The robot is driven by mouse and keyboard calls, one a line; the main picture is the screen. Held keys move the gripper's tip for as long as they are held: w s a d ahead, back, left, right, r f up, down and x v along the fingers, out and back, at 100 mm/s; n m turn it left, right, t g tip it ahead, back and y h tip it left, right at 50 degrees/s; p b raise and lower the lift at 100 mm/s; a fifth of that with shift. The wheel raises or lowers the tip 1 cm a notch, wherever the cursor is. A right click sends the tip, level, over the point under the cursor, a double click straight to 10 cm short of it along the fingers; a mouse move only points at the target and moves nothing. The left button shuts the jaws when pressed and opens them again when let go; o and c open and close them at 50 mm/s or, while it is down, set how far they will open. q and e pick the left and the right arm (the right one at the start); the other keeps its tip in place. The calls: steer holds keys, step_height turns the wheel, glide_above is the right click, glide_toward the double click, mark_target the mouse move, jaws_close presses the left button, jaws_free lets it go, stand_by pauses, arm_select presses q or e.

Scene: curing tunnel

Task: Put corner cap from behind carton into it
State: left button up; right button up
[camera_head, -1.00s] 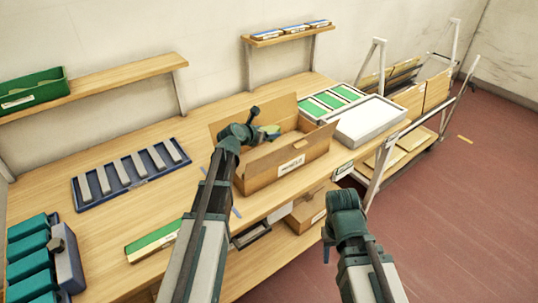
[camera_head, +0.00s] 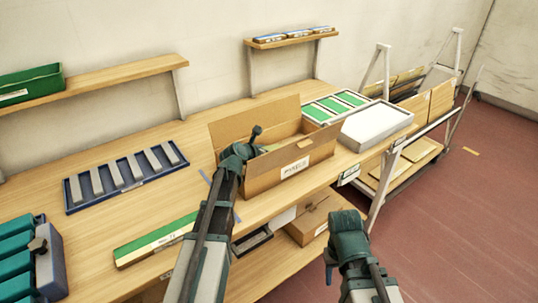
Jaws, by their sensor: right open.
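An open cardboard carton (camera_head: 293,170) with raised flaps and a white label stands on the wooden workbench. My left gripper (camera_head: 254,137) is at the carton's left end, in front of part of its opening. Whether its jaws are open or hold anything cannot be made out. Something greenish shows inside the carton, too small to identify. I cannot make out a corner cap; the space behind the carton is hidden by its walls and raised flap. My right gripper (camera_head: 331,262) is open, low in front of the bench and apart from the carton.
A blue tray with grey bars (camera_head: 126,177) lies left on the bench (camera_head: 60,240). A green-and-white strip box (camera_head: 155,240) is near the front edge. A white tray (camera_head: 376,126) and green-panelled tray (camera_head: 337,104) stand right of the carton. A cart (camera_head: 415,152) is beyond.

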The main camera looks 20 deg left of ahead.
arm_select(q)
steer(key=o, duration=1)
steer(key=shift+r, duration=0.1)
steer(key=p+v, duration=0.5)
steer(key=v, duration=0.5)
steer(key=shift+s+r, duration=0.2)
steer(key=shift+s, duration=0.05)
steer(key=shift+s+a+r+p, duration=0.25)
steer(key=shift+s+p, duration=0.15)
steer(key=shift+s, duration=0.25)
steer(key=shift+r, duration=0.1)
